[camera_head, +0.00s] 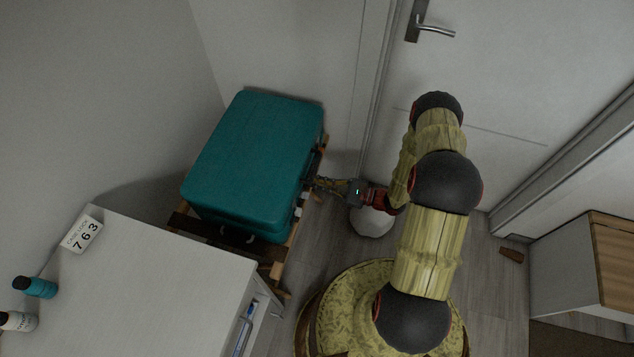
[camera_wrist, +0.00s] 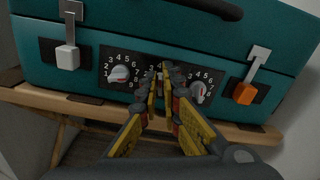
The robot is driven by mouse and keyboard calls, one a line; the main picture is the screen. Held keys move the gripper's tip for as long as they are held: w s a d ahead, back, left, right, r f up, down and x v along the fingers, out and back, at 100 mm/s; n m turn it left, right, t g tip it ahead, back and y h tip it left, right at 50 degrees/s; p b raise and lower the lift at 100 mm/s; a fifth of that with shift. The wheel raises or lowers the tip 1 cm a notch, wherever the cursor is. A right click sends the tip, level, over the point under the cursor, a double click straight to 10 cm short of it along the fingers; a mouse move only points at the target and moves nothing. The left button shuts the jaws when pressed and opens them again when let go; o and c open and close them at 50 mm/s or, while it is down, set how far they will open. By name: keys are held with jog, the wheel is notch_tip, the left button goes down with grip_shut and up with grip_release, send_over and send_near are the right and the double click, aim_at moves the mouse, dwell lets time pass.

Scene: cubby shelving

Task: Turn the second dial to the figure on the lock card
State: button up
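The teal case (camera_head: 255,155) lies on a wooden stand. The lock card (camera_head: 82,235) on the white cabinet reads 7 6 3 under small text. In the wrist view, the case front (camera_wrist: 160,45) carries a left dial (camera_wrist: 120,74) and a right dial (camera_wrist: 197,93), with numbers around them. Between them, more numbers show at the place of the second dial, whose knob is hidden by my fingers. My gripper (camera_wrist: 160,74) has its fingertips close together at that spot; contact is unclear. It also shows beside the case in the head view (camera_head: 312,185).
A white latch (camera_wrist: 67,57) and an orange latch (camera_wrist: 243,93) flank the dials. The stand's wooden edge (camera_wrist: 80,105) runs below. A white cabinet (camera_head: 165,290) with bottles (camera_head: 36,287) stands at left. A door (camera_head: 500,80) is behind my arm.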

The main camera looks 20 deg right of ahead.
jog(key=shift+m, duration=0.3)
grip_shut()
jog(key=m, duration=0.3)
jog(key=m+p, duration=0.1)
jog(key=m, duration=0.3)
jog(key=m+p, duration=0.1)
jog(key=m, duration=0.3)
jog(key=shift+w+d+f, duration=0.1)
jog(key=shift+w+d, duration=0.15)
jog(key=shift+w, duration=0.15)
dwell(0.5)
jog(key=shift+o, duration=2.2)
grip_release()
jog(key=shift+o, duration=0.5)
jog(key=shift+d, duration=0.1)
